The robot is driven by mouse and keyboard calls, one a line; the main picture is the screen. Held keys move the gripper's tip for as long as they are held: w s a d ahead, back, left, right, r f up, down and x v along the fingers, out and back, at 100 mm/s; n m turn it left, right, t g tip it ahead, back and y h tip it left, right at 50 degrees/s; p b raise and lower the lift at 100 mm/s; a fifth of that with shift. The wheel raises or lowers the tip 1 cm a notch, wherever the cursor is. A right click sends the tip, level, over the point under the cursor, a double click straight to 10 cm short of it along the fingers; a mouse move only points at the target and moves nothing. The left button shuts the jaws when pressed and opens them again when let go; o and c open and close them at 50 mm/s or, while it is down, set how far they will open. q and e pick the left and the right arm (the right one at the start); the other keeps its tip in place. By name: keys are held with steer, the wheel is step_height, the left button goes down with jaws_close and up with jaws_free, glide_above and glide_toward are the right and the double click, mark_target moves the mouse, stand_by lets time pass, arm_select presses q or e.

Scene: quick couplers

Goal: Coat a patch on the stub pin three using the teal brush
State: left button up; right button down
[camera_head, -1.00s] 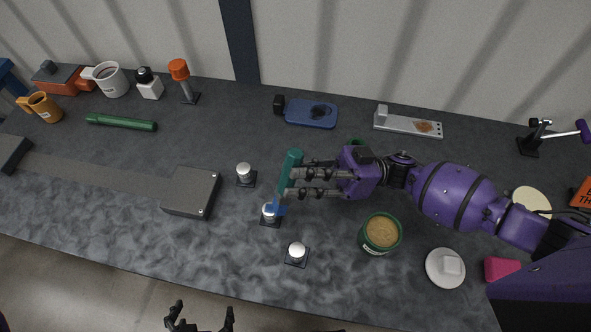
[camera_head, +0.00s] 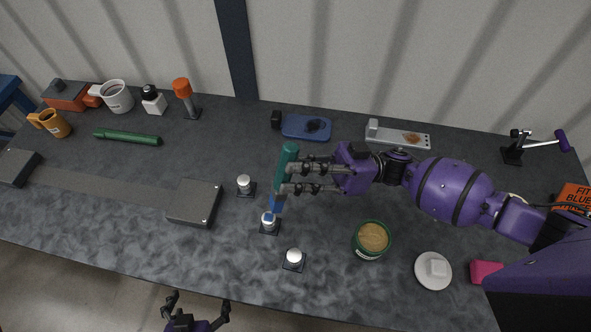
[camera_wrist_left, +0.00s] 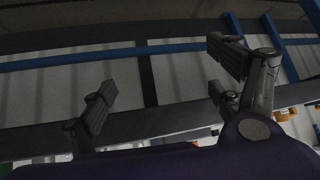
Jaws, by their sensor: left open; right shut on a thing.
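The teal brush (camera_head: 286,160) is held near upright, its blue lower end (camera_head: 276,203) pointing down. My right gripper (camera_head: 284,179) is shut on its handle. Several steps do not show: three pale stub pins on dark square bases stand in a slanting row, a back one (camera_head: 244,183), a middle one (camera_head: 269,219) and a front one (camera_head: 293,257). Their numbers cannot be read. The brush's lower end is at the middle pin, whose top shows some blue; contact is unclear. My left gripper (camera_head: 198,304) is open and empty off the table's front edge. The left wrist view shows its spread fingers (camera_wrist_left: 165,75).
An open green tin (camera_head: 372,238) and a white dish (camera_head: 433,271) stand right of the pins. A grey block (camera_head: 194,203) lies left. A blue plate (camera_head: 305,126) and a grey plate (camera_head: 398,136) lie behind. The front left of the table is clear.

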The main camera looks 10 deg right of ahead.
steer(key=shift+r+p, duration=0.3)
steer(key=shift+r, duration=0.25)
steer(key=shift+r+p, duration=0.45)
steer(key=shift+r, duration=0.55)
